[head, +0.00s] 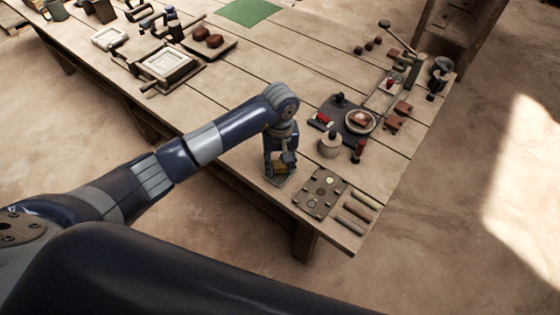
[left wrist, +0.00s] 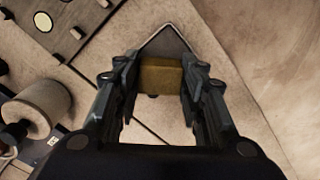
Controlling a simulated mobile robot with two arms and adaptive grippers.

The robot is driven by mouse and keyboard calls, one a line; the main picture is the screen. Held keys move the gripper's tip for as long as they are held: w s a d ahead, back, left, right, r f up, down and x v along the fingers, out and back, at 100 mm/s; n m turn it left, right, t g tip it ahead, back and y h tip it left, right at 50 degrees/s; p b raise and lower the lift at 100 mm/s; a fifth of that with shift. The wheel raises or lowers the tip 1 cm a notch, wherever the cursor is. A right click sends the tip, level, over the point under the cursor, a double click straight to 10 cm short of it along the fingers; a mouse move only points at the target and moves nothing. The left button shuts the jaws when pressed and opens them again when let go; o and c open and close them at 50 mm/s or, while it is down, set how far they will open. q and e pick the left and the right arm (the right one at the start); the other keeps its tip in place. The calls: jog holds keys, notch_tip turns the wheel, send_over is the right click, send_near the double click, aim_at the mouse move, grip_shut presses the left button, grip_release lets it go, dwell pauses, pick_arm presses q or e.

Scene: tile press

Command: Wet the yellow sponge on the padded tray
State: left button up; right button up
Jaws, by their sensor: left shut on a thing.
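My left gripper (head: 281,170) points down near the front edge of the workbench. It is shut on the yellow sponge (head: 284,166), a dull yellow block that also shows between the fingers in the left wrist view (left wrist: 160,76). The small padded tray (head: 277,182) lies right under the sponge, partly hidden by the gripper. In the left wrist view, one corner of the tray (left wrist: 167,36) shows past the sponge. I cannot tell whether the sponge touches the tray. My right gripper is not in view.
A pale round jar (head: 329,146) stands to the right of the tray. A brown plate with round spots (head: 320,194) and several rods (head: 356,210) lie at the bench's near right corner. A dark board with a round dish (head: 360,122) is farther back. The bench (head: 235,165) is clear left of the gripper.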

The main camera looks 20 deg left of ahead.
aim_at(280, 164)
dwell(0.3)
pick_arm(q)
jog(key=shift+f, duration=0.3)
jog(key=shift+f+b, duration=0.2)
jog(key=shift+b, duration=0.3)
jog(key=shift+s+f+b, duration=0.1)
jog(key=shift+b, duration=0.2)
dwell(1.6)
jog(key=shift+r+p, duration=1.3)
jog(key=shift+r, duration=1.15)
jog(key=shift+r+p, duration=0.5)
jog(key=shift+r, duration=0.6)
